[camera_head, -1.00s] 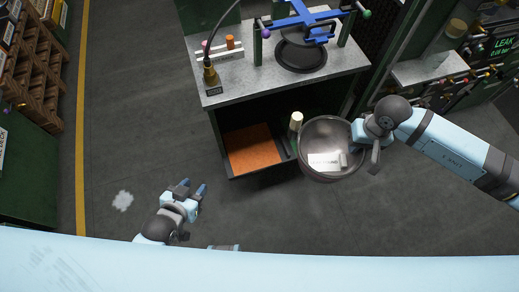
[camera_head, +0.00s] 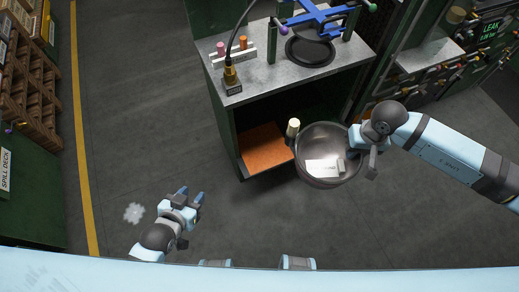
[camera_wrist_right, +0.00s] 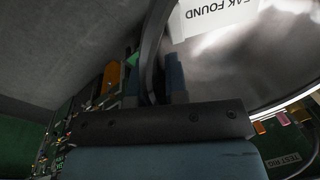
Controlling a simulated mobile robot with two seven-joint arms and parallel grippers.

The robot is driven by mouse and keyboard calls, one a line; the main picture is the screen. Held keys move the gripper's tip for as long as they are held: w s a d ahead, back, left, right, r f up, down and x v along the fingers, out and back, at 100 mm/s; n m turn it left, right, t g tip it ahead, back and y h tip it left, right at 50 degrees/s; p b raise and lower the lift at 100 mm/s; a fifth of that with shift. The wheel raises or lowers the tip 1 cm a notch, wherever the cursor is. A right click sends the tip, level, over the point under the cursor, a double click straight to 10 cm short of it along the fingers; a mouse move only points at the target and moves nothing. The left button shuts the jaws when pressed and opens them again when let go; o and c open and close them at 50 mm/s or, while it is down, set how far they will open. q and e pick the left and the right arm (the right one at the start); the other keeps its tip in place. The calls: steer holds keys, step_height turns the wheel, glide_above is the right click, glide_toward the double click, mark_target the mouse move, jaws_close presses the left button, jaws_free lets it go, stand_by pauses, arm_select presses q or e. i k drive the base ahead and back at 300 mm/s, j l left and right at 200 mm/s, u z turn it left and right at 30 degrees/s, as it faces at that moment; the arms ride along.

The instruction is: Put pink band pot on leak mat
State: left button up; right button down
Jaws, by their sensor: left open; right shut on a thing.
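A metal pot (camera_head: 320,135) with a shiny inside hangs at the right side of the cabinet front. A white card and a small pale block lie inside it; the card (camera_wrist_right: 215,15) reads "LEAK FOUND" in the right wrist view. I see no pink band on it. My right gripper (camera_head: 355,140) is shut on the pot's right rim; its fingers (camera_wrist_right: 160,78) straddle the rim in the right wrist view. My left gripper (camera_head: 190,195) is open and empty over the floor at the lower left. An orange mat (camera_head: 264,150) lies on the cabinet's low shelf, left of the pot.
A grey-topped cabinet (camera_head: 265,88) carries a blue clamp frame (camera_head: 318,18), a black round plate (camera_head: 310,52) and a brass-tipped hose (camera_head: 230,75). A pale-topped cylinder (camera_head: 293,128) stands beside the pot's left rim. A "LEAK" sign (camera_head: 489,27) is at the right.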

mark_target(264, 144)
steer(key=j+z, duration=0.15)
steer(key=j, duration=0.4)
steer(key=k+j+z, duration=0.1)
steer(key=j, duration=0.4)
steer(key=k+j+z, duration=0.15)
steer(key=j, duration=0.4)
